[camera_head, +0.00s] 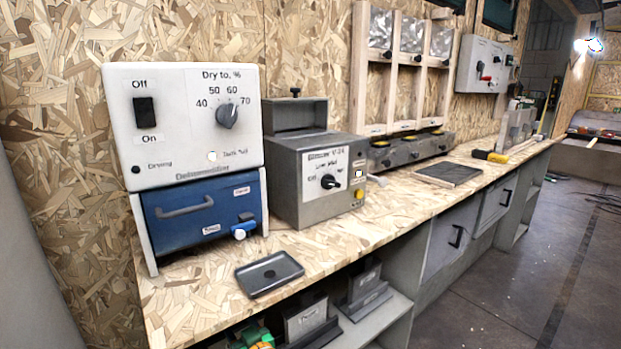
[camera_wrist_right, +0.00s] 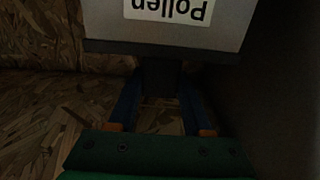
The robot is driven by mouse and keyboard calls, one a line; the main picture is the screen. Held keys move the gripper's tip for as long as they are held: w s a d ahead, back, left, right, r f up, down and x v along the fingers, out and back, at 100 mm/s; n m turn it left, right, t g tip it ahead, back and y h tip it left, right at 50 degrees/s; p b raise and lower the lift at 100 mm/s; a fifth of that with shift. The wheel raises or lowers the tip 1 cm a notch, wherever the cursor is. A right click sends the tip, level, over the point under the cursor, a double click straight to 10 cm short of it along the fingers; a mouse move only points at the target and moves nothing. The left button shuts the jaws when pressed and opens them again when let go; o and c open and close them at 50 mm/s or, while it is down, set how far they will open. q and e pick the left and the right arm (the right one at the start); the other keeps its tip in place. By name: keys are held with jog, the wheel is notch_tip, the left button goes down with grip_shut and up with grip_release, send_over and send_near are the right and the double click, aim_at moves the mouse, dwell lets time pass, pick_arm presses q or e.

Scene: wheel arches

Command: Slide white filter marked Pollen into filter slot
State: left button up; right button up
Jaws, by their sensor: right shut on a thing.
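The white filter marked Pollen (camera_wrist_right: 225,30) fills the top of the right wrist view, its label upside down there. A dark strip runs along its near edge, with a dark tab below it. My right gripper (camera_wrist_right: 160,78), green with blue fingers, is shut on that tab. In the head view only a green and orange part of it shows at the bottom edge, by the shelf under the bench; the Pollen filter cannot be made out there. I cannot tell which opening is the filter slot. My left gripper is not in view.
A dehumidifier (camera_head: 182,118) with a blue drawer (camera_head: 200,212) and a grey machine (camera_head: 300,180) stand on the bench (camera_head: 330,240). A dark tray (camera_head: 269,273) lies at the front edge. Two grey pieces with dark bases (camera_head: 304,318) (camera_head: 364,284) sit on the shelf below.

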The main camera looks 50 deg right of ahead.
jog(key=p+v, duration=0.1)
jog(key=v, duration=0.1)
jog(key=p+v, duration=0.1)
jog(key=shift+s+r+p, duration=0.15)
jog(key=shift+r+p, duration=0.15)
jog(key=shift+p, duration=0.05)
pick_arm(q)
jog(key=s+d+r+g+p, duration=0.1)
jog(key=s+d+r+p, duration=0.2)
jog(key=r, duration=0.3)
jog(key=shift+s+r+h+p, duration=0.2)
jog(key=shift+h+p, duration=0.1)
jog(key=shift+p, duration=0.25)
pick_arm(e)
jog(key=v, duration=1.2)
jog(key=shift+s+f, duration=0.3)
jog(key=shift+s, duration=0.1)
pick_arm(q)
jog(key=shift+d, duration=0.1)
